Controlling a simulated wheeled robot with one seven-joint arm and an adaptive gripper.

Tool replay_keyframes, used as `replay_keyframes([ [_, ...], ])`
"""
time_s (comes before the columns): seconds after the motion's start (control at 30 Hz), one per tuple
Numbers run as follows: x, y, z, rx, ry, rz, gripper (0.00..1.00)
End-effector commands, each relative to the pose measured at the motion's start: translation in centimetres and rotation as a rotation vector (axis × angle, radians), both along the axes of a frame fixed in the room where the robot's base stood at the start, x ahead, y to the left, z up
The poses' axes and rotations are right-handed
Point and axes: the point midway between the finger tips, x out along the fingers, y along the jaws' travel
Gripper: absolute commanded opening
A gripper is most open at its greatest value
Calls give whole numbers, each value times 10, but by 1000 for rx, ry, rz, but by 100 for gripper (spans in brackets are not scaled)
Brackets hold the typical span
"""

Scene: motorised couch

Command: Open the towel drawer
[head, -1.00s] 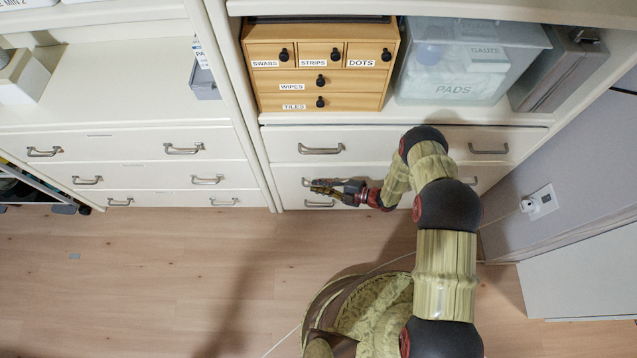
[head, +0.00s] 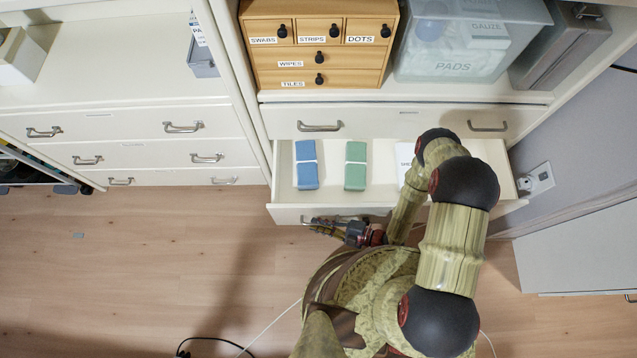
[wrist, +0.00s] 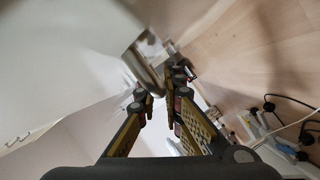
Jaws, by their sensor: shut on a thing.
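The towel drawer (head: 340,210), in the right white cabinet, is pulled well out. Inside lie a folded blue towel (head: 307,165), a folded green towel (head: 355,166) and a white item (head: 405,160) with partly hidden print. My gripper (head: 325,225) is at the left end of the drawer front, shut on its metal handle. In the wrist view the handle (wrist: 142,65) shows at the fingertips of my gripper (wrist: 163,95). My arm hides the right part of the drawer.
A closed drawer (head: 380,122) lies just above. A small wooden drawer chest (head: 320,77) and a clear pads bin (head: 460,50) stand on the shelf over it. A wall outlet (head: 541,178) is at the right. Cables (head: 240,345) lie on the wooden floor, which is open at left.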

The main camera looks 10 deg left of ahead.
Motion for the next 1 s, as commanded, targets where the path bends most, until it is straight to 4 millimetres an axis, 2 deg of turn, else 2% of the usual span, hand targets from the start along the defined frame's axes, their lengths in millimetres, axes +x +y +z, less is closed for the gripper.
replay_keyframes([
  [0.1,-16,-4,-1,-1,2,-2,0],
  [0.3,-31,-8,-1,-1,1,-2,0],
  [0.77,-34,-9,-1,-2,-2,-1,0],
  [0.8,-34,-9,-1,-2,-2,-1,11],
  [0.9,-34,-9,-1,-1,-2,-1,16],
  [1.0,-34,-9,0,-1,-2,0,16],
])
